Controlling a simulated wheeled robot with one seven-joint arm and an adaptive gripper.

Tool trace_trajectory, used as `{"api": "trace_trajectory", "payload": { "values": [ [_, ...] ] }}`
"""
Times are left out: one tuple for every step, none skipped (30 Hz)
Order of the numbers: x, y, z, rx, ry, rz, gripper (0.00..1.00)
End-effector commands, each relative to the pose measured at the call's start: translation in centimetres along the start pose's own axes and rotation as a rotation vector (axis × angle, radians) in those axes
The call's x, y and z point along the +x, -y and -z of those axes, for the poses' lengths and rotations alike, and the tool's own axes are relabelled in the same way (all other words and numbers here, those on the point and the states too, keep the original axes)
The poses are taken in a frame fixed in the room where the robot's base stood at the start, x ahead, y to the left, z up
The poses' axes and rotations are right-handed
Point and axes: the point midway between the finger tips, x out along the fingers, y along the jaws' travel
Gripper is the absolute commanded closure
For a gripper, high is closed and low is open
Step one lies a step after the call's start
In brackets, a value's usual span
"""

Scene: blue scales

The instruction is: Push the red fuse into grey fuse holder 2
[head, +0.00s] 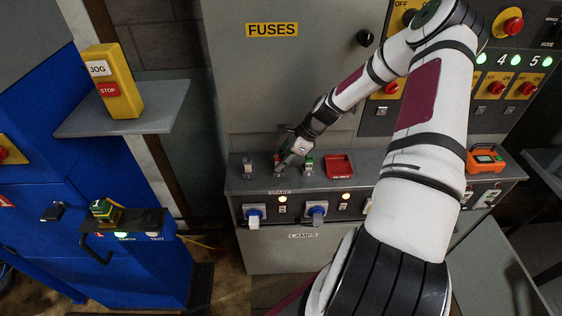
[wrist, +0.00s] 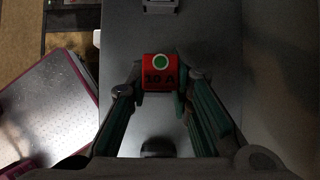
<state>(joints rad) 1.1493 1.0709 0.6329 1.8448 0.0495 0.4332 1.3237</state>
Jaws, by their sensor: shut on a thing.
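The red fuse (wrist: 158,84), marked 10 A with a green dot on top, sits between the fingers of my gripper (wrist: 160,95) in the wrist view. My gripper (head: 283,165) is shut on it, low over the grey shelf in the head view, where a bit of red (head: 277,157) shows beside the fingers. A grey holder (head: 248,165) stands left of my gripper. A grey fitting (wrist: 160,5) is cut off by the top edge of the wrist view. What lies under the fuse is hidden, so I cannot tell whether it touches a holder. No holder number is readable.
A green-topped fuse (head: 309,164) stands close to the right of my gripper, then a red tray (head: 340,167). An orange device (head: 486,158) lies at the shelf's right end. The FUSES cabinet (head: 270,90) rises behind.

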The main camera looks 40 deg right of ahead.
Motion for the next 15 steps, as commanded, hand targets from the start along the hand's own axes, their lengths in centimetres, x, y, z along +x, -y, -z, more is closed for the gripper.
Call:
{"api": "trace_trajectory", "payload": {
  "values": [
    [1.43, -0.8, 0.89, 0.011, -0.004, -0.02, 1.0],
    [1.49, -0.79, 0.91, 0.011, -0.004, -0.019, 1.0],
    [1.56, -0.78, 0.96, 0.01, -0.004, -0.019, 1.0],
    [1.62, -0.77, 0.98, 0.01, -0.005, -0.019, 1.0],
    [1.68, -0.76, 1.01, 0.009, -0.005, -0.019, 1.0],
    [1.75, -0.75, 1.05, 0.009, -0.005, -0.018, 1.0],
    [1.81, -0.74, 1.08, 0.008, -0.005, -0.018, 1.0],
    [1.87, -0.74, 1.11, 0.008, -0.005, -0.018, 1.0],
    [1.94, -0.73, 1.14, 0.007, -0.005, -0.018, 1.0],
    [1.99, -0.73, 1.18, 0.007, -0.006, -0.018, 1.0],
    [2.03, -0.73, 1.21, 0.006, -0.006, -0.018, 1.0],
    [2.09, -0.73, 1.25, 0.006, -0.006, -0.018, 1.0],
    [2.12, -0.72, 1.27, 0.006, -0.006, -0.018, 1.0],
    [2.14, -0.72, 1.29, 0.006, -0.006, -0.018, 1.0],
    [2.16, -0.72, 1.31, 0.006, -0.006, -0.018, 1.0]
  ]
}}
